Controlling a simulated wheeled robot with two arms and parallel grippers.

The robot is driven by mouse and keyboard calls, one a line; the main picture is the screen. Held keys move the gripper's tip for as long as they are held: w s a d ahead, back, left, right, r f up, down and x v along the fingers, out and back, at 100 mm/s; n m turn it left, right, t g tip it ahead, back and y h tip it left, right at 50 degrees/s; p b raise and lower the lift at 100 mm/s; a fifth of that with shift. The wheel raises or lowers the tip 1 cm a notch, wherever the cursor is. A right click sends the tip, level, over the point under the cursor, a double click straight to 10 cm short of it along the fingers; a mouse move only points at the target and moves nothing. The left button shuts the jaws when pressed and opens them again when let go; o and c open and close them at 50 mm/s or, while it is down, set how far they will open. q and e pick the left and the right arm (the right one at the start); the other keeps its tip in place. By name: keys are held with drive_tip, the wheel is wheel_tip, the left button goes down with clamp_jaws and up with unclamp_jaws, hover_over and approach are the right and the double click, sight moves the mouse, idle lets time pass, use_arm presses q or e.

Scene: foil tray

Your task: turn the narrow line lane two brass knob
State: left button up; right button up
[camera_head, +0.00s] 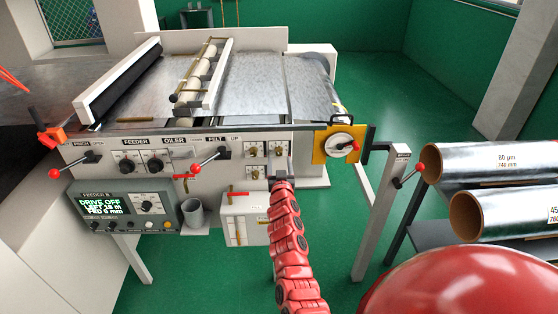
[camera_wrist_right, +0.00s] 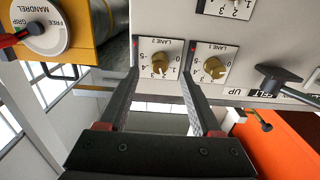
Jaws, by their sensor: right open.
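A row of brass knobs on white dial plates sits on the machine's front panel. In the right wrist view, the lane 2 knob (camera_wrist_right: 160,63) shows on its plate, beside the lane 1 knob (camera_wrist_right: 214,68). In the head view the lane 2 knob (camera_head: 274,149) is at upper right of the group. I cannot read which row is the narrow line. My right gripper (camera_wrist_right: 161,73) is open, its fingertips on either side of the lane 2 knob; contact cannot be told. In the head view the right gripper (camera_head: 281,181) covers the lower right dial. My left gripper is out of view.
A red-tipped felt lever (camera_head: 208,162) is left of the dials. The yellow mandrel plate (camera_head: 340,144) with a red-knobbed handle is to their right. A white box (camera_head: 240,222) sits below, with a grey cup (camera_head: 193,212) beside it. Foil rolls (camera_head: 490,162) lie at right.

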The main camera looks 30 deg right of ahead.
sight(279, 155)
drive_tip(key=b+x, duration=0.2)
drive_tip(key=x, duration=0.1)
drive_tip(key=shift+w+d+f, duration=0.15)
drive_tip(key=shift+w+f, duration=0.1)
drive_tip(key=shift+w+d+r+b, duration=0.15)
drive_tip(key=shift+w+d+b, duration=0.2)
drive_tip(key=shift+w, duration=0.1)
clamp_jaws()
